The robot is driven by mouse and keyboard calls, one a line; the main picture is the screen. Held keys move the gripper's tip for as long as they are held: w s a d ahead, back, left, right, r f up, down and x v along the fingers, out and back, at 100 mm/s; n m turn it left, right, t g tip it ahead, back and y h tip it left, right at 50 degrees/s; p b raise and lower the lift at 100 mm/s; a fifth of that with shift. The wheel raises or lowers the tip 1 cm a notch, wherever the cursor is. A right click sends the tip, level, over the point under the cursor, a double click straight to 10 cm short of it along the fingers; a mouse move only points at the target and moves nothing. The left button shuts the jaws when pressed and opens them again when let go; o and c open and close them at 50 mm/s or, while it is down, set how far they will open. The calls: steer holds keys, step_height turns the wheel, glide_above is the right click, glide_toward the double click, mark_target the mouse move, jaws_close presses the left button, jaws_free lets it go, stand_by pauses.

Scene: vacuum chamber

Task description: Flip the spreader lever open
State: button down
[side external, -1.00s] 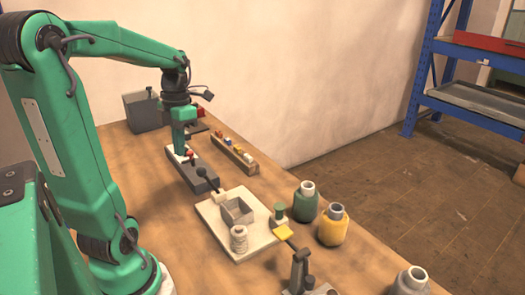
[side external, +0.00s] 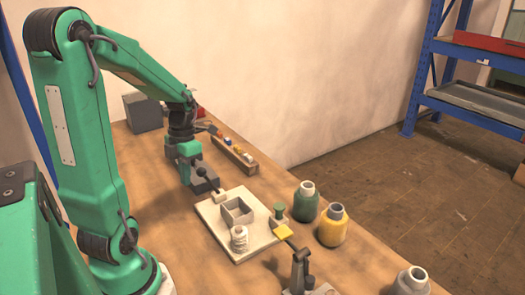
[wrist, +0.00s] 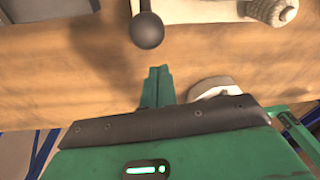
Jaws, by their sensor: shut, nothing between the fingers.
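A lever with a black ball knob (side external: 202,172) stands tilted at the far-left edge of the pale board (side external: 212,225), attached at a small white block (side external: 219,195). In the wrist view the knob (wrist: 147,31) is large, just ahead of my fingertips, with a small gap visible in that view. My gripper (wrist: 158,72) is shut and empty, its green fingers together. In the side view my gripper (side external: 187,181) is low, left of the knob; its fingertips are hard to make out there. The lever's lower end is cut off in the wrist view.
A grey open box (side external: 237,212) and a white spool (side external: 239,239) are on the board. A rack of small coloured items (side external: 233,152) lies behind. Green (side external: 306,202) and yellow (side external: 332,227) bottles stand right. A grey box (side external: 143,111) is at the back.

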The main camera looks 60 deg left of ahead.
steer(key=shift+w+a+r, duration=0.1)
steer(key=shift+w+r, duration=0.05)
steer(key=shift+w, duration=0.45)
steer(key=shift+w+a+r, duration=0.1)
steer(key=shift+w, duration=0.5)
steer(key=shift+w, duration=0.1)
